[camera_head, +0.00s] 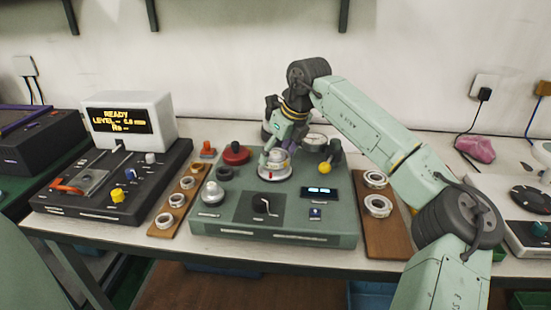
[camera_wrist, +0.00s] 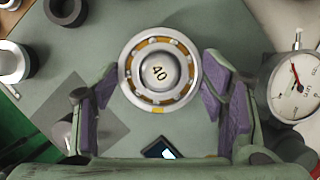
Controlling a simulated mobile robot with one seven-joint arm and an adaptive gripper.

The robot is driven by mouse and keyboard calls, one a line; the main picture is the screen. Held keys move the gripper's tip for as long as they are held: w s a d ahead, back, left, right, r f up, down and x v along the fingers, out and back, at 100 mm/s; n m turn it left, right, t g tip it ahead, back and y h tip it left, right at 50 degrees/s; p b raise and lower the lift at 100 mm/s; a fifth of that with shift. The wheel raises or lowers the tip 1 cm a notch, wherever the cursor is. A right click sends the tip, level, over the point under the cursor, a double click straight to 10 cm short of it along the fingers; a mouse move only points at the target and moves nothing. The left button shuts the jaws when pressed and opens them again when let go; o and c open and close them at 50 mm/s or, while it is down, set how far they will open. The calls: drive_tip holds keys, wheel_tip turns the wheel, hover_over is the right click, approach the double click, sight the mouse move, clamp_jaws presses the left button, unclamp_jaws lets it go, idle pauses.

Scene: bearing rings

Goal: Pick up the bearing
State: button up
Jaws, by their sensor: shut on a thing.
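The bearing (camera_wrist: 186,88) is a silvery ring with an orange-brown ball cage, around a grey centre marked 40. In the head view the bearing (camera_head: 274,168) is at the round station on the green bench unit (camera_head: 215,218), partly hidden by my fingers. My gripper (camera_head: 275,158) reaches down over it from behind.
A dial gauge (camera_wrist: 294,88) stands close to the right finger. A red knob (camera_head: 236,153) and a yellow-tipped lever (camera_head: 325,167) flank the station. Wooden boards with rings lie at the left (camera_head: 162,232) and right (camera_head: 385,244). A display box (camera_head: 130,120) stands at the left.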

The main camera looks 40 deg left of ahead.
drive_tip(key=shift+c, duration=1.1)
drive_tip(key=shift+r+b, duration=0.5)
drive_tip(key=shift+r, duration=0.95)
drive_tip(key=shift+s+r, duration=0.25)
drive_tip(key=shift+r, duration=0.05)
drive_tip(key=s+d+b, duration=0.1)
drive_tip(key=s, duration=0.3)
drive_tip(key=s+d+r+b, duration=0.1)
drive_tip(key=s+d+b, duration=0.1)
drive_tip(key=s, duration=0.2)
drive_tip(key=s+d+b, duration=0.2)
drive_tip(key=s, duration=0.3)
drive_tip(key=shift+d+r, duration=0.15)
drive_tip(key=shift+d, duration=0.05)
drive_tip(key=shift+s+d+r, duration=0.2)
drive_tip(key=shift+s, duration=0.4)
drive_tip(key=shift+s+r+p, duration=0.1)
drive_tip(key=shift+r+p, duration=1.85)
drive_tip(key=shift+r, duration=0.5)
